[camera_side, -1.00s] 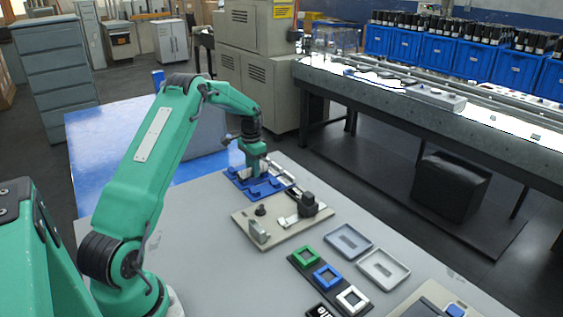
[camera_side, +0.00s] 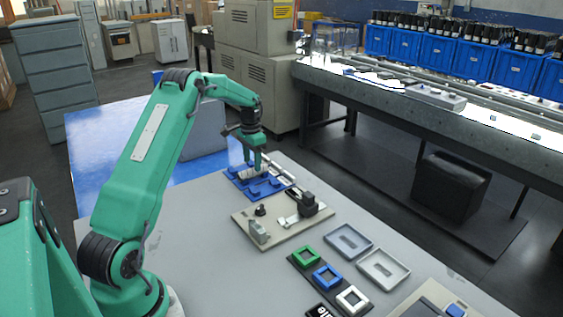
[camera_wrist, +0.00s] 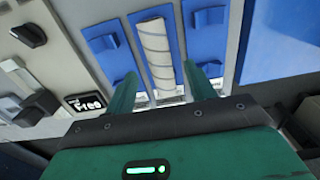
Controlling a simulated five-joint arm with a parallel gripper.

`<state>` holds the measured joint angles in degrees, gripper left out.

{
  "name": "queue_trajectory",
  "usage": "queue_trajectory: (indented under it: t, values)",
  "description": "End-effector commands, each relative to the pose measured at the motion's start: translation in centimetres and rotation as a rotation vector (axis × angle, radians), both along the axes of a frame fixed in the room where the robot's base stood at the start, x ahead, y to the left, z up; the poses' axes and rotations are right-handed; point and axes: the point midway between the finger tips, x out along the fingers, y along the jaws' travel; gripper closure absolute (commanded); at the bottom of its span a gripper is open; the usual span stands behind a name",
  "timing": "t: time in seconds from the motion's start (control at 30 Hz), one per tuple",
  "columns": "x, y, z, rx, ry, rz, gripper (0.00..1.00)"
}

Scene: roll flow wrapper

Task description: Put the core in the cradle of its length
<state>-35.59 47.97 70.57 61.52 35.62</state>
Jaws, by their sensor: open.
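The core (camera_wrist: 157,50) is a pale cylinder with a spiral seam. The side view shows the core (camera_side: 246,172) pale on the blue base (camera_side: 262,190), partly behind my gripper. My gripper (camera_wrist: 162,74) is open, its two green fingers apart on either side of the core's near end, with gaps to it. In the side view my gripper (camera_side: 255,171) is just above the base.
Beside the base is a beige plate (camera_side: 275,232) with dark knobs and a grey block. A label reading "Free" (camera_wrist: 86,103) is near the base. Green, blue and white square frames (camera_side: 327,277) and two grey trays (camera_side: 383,268) lie nearer the front right. The grey tabletop on the left is clear.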

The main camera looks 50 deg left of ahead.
Motion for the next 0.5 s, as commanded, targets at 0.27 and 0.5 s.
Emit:
queue_trajectory:
  t: [0.27, 0.5]
  values:
    - [0.0, 0.0, 3.5, 0.001, -0.001, 0.0, 0.45]
    - [0.0, 0.0, 4.6, -0.001, 0.001, 0.0, 0.45]
